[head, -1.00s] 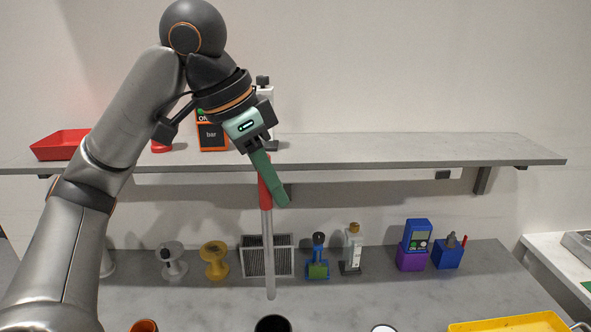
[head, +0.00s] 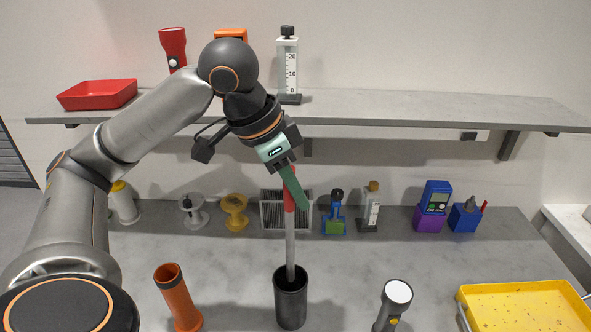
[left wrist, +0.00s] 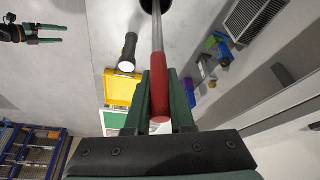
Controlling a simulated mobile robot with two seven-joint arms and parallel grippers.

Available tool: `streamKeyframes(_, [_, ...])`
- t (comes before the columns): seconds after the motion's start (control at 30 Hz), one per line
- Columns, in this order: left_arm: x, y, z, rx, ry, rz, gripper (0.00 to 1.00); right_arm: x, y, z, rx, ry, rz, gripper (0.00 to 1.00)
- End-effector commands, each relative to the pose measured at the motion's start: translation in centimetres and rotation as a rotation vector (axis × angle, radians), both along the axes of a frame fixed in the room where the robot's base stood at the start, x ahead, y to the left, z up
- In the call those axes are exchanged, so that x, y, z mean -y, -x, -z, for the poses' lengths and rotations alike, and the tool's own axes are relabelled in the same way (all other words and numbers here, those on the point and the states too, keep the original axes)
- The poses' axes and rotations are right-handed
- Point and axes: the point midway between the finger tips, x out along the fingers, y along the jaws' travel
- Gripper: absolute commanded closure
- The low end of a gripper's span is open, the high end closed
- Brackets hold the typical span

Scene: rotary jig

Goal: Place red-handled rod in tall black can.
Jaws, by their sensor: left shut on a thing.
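My left gripper (head: 297,190) is shut on the red handle of the red-handled rod (head: 290,235), which hangs nearly upright with its grey shaft down. The shaft's lower end is inside the mouth of the tall black can (head: 290,305), so its tip is hidden. In the left wrist view the red handle (left wrist: 159,90) sits between the green fingers, and the dark can (left wrist: 150,5) is cut off at the top edge. My right gripper (left wrist: 50,34) shows only in the left wrist view, far left, with its green fingers apart and nothing visible between them.
An orange tube (head: 178,300) stands left of the can, a flashlight (head: 394,305) and a yellow tray (head: 525,308) right of it. Behind are spools (head: 235,208), a mesh box (head: 272,212) and bottles (head: 371,208). A shelf (head: 420,108) runs above.

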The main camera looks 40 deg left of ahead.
Motion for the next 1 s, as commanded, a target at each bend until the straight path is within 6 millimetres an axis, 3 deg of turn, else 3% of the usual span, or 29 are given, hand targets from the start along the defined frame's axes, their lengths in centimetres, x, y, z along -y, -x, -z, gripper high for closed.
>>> streamKeyframes(0.43, [-0.1,0.1,5.7,-0.003,-0.001,0.000,1.00,0.0,-0.1,1.1,0.002,0.000,0.000,0.10])
streamKeyframes(0.7, [0.0,0.0,8.9,0.002,-0.001,0.001,1.00,0.0,-0.1,4.9,0.002,0.000,0.000,0.10])
streamKeyframes(1.0, [0.0,0.0,11.0,0.002,0.001,0.001,1.00,0.0,-0.1,7.5,0.001,0.000,0.000,0.10])
